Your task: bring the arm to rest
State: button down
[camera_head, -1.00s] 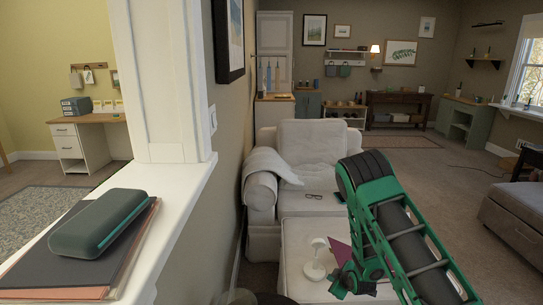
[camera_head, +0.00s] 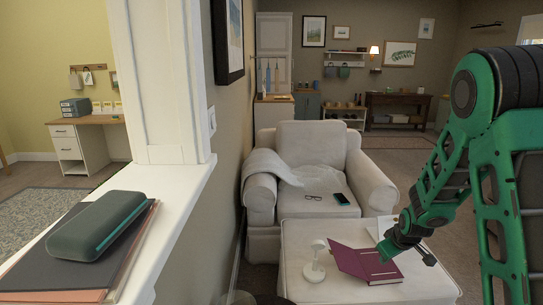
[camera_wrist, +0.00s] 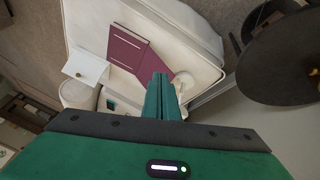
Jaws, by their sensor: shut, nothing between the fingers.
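My green arm comes in from the right in the head view, and my gripper (camera_head: 384,250) hangs over the white ottoman (camera_head: 297,262), near a maroon book (camera_head: 368,263). In the wrist view my gripper (camera_wrist: 161,80) has its green fingers together, with nothing between them. The maroon book (camera_wrist: 128,44) lies beyond the fingertips on the pale ottoman. Whether the gripper touches the book cannot be told, though it looks above it.
A small white lamp-like object (camera_head: 315,262) stands on the ottoman. The white armchair (camera_head: 312,150) behind holds glasses (camera_head: 313,197) and a phone (camera_head: 342,199). A dark green case (camera_head: 98,226) lies on folders on the white ledge (camera_head: 178,196) at left.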

jog(key=s+d+r+m+g, duration=0.2)
jog(key=s+d+r+m, duration=0.15)
jog(key=s+r, duration=0.65)
jog(key=s+r+m+g, duration=0.1)
jog(key=s+r+m, duration=0.2)
jog(key=s, duration=1.1)
jog(key=s+r+m+g, duration=0.2)
jog(key=s+r+m, duration=0.2)
jog(key=s, duration=1.1)
jog(key=shift+r+g+y, duration=0.3)
jog(key=shift+r+y, duration=0.1)
jog(key=shift+r, duration=0.1)
jog(key=shift+m, duration=0.25)
jog(key=shift+w+f, duration=0.25)
jog(key=shift+w, duration=0.45)
